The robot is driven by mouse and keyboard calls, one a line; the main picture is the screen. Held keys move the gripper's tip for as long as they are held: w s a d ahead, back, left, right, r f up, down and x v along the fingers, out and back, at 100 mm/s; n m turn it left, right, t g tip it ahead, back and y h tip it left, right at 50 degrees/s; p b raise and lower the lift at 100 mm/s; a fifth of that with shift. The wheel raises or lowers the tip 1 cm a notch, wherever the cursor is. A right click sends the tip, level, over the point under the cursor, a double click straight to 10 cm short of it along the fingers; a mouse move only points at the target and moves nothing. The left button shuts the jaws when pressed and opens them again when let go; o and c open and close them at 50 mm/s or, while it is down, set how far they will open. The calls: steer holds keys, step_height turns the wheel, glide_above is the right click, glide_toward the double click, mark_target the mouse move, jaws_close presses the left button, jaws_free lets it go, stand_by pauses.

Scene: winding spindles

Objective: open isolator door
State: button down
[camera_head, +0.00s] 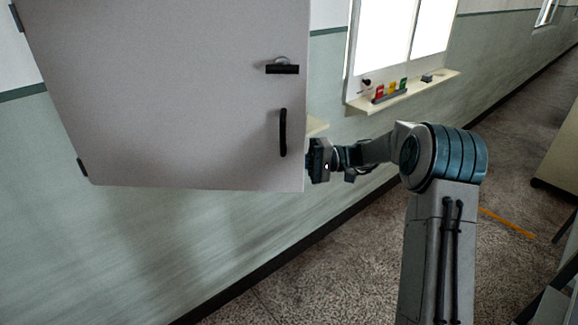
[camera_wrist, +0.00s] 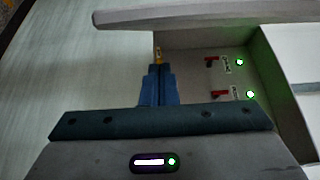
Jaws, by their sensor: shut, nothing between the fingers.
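The isolator door (camera_head: 190,100) is a grey panel with hinges on its left side. It has a black bar handle (camera_head: 283,132) and a black turn latch (camera_head: 282,68) near its right edge. My gripper (camera_head: 316,160) is at the door's lower right edge, its fingertips hidden behind the door in the head view. In the wrist view, my gripper (camera_wrist: 158,72) has its blue fingers together and empty, pointing into the cabinet opening. The door stands ajar: red levers (camera_wrist: 210,62) and green lights (camera_wrist: 239,62) show inside. Contact between fingers and door cannot be told.
A window sill (camera_head: 405,92) with small coloured items (camera_head: 390,91) is on the wall to the right of the door. The speckled floor (camera_head: 330,240) below is clear. A pale cabinet or bench (camera_head: 558,150) stands at the far right.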

mark_target(290, 172)
steer(key=shift+s+d+r+p, duration=0.1)
steer(key=shift+s+d+p, duration=0.05)
steer(key=shift+s, duration=0.35)
steer(key=shift+s+d+p, duration=0.1)
steer(key=shift+s+p, duration=0.05)
steer(key=shift+s, duration=0.3)
steer(key=shift+s+a, duration=0.1)
steer(key=shift+s, duration=0.5)
